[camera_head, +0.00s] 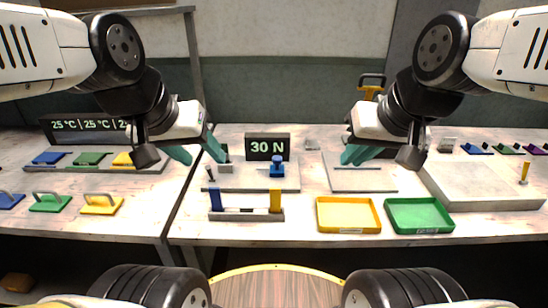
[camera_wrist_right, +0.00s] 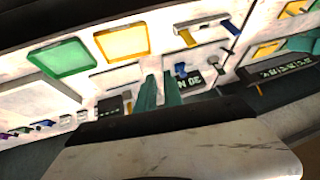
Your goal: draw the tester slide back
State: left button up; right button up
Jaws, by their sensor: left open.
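The tester has a pale base plate (camera_head: 252,185) and a black "30 N" display (camera_head: 268,147). On it are a blue block (camera_head: 277,168), a grey block (camera_head: 225,168) and a thin dark-topped lever (camera_head: 210,174) at the left end. I cannot tell which part is the slide. My left gripper (camera_head: 197,150) is open and empty, with teal fingers apart, by the tester's left end and partly in front of it. My right gripper (camera_head: 361,154) is open and empty over the plate to the right; its fingers also show in the right wrist view (camera_wrist_right: 160,92).
In front of the tester is a rack with blue and yellow posts (camera_head: 246,215). A yellow tray (camera_head: 347,214) and green tray (camera_head: 418,215) lie to its right. A pale platform (camera_head: 480,188) is further right. A "25 °C" station (camera_head: 90,126) stands on the left table.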

jog(key=o, duration=0.7)
jog(key=shift+n+g, duration=0.3)
jog(key=shift+n, duration=0.6)
jog(key=w, duration=0.2)
jog(key=w+a, duration=0.1)
jog(key=w, duration=0.2)
jog(key=shift+w+a+r, duration=0.15)
jog(key=shift+w, duration=0.15)
jog(key=n+g+y, duration=0.1)
jog(key=n+g, duration=0.1)
jog(key=n, duration=0.5)
send_near(277, 158)
jog(key=x, duration=0.8)
jog(key=shift+w+f, duration=0.2)
jog(key=shift+f, duration=0.05)
grip_shut()
